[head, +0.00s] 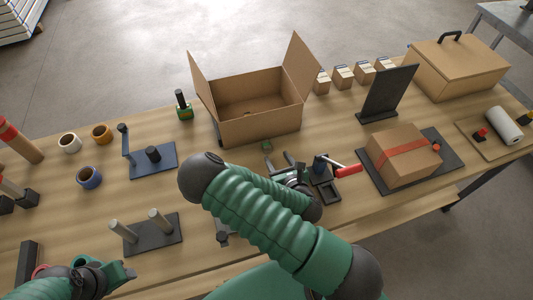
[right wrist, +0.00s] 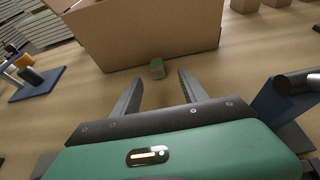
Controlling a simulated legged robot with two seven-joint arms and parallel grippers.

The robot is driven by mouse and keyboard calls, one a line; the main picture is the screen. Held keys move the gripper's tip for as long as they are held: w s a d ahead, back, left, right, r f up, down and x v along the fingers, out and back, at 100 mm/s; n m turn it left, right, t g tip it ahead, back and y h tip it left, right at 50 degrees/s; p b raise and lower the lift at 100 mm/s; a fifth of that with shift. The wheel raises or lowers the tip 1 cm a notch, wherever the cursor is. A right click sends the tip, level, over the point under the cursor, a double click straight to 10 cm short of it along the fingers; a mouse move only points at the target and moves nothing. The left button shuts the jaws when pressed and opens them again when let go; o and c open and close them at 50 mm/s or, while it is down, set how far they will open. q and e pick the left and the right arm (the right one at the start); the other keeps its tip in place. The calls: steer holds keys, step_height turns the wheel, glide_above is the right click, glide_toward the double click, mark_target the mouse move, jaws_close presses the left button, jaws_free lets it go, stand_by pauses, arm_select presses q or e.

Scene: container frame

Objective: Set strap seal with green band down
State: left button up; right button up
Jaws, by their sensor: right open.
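The strap seal with the green band (head: 267,146) is a small block with a green top. It sits on the table just in front of the open cardboard box. In the right wrist view the strap seal (right wrist: 157,69) lies just beyond the fingertips, apart from them. My right gripper (head: 285,159) is open and empty, low over the table, and its fingers (right wrist: 160,76) point towards the seal and the box. My left gripper (head: 126,273) is at the lower left of the head view; its jaw opening is unclear.
The open cardboard box (head: 262,129) stands behind the seal. A black stand with a red handle (head: 348,170) is close right of my right gripper. A strapped carton (head: 402,168) lies on a dark mat further right. A two-post stand (head: 147,235) and blue fixture (head: 152,170) are left.

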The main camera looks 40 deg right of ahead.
mark_target(267, 146)
steer(key=b+x, duration=0.5)
steer(key=b, duration=0.2)
steer(key=shift+w+a+f, duration=0.15)
steer(key=shift+f, duration=0.1)
steer(key=shift+w, duration=0.4)
steer(key=x, duration=0.5)
steer(key=shift+w, duration=0.1)
jaws_close()
